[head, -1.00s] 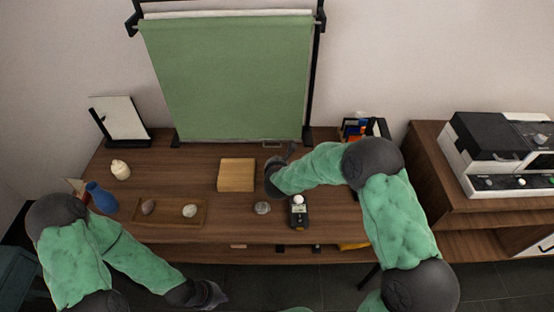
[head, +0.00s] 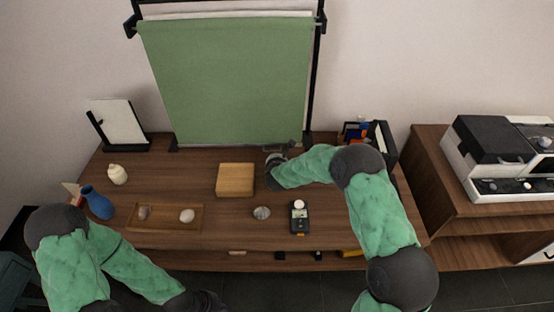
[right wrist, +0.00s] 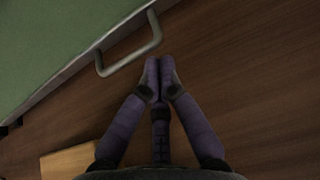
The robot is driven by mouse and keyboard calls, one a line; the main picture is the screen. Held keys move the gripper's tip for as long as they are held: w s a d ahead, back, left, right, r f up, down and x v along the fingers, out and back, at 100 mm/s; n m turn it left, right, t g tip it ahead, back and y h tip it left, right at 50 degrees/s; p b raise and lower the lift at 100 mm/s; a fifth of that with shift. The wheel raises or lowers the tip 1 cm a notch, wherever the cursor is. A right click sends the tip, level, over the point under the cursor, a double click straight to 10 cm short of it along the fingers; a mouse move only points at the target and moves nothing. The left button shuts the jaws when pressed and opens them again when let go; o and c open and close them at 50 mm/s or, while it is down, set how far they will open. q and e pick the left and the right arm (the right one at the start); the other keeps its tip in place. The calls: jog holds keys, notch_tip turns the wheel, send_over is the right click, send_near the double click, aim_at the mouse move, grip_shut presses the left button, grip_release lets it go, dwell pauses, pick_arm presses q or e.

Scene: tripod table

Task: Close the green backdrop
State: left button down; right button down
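The green backdrop (head: 230,85) hangs unrolled from a black stand at the back of the table, its bottom edge near the tabletop. In the right wrist view the green sheet (right wrist: 45,40) has a pale bottom bar with a grey metal handle (right wrist: 128,52). My right gripper (right wrist: 160,72) is shut, fingertips together with nothing visible between them, just beside the handle and apart from it in the picture. In the head view the right gripper (head: 287,150) is near the backdrop's lower right edge. My left gripper (head: 208,301) is low at the bottom edge; its fingers are unclear.
A wooden block (head: 235,180) lies in front of the backdrop. A tray (head: 165,228) with stones, a blue vase (head: 98,203), a loose stone (head: 261,212) and a dark meter (head: 299,218) are nearer. A black organizer (head: 384,140) stands at right.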

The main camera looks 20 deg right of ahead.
jog(key=shift+r, duration=0.1)
notch_tip(320, 180, up, 42)
jog(key=p, duration=2.2)
jog(key=shift+f+p, duration=0.25)
jog(key=shift+p, duration=0.1)
jog(key=shift+d+r, duration=0.1)
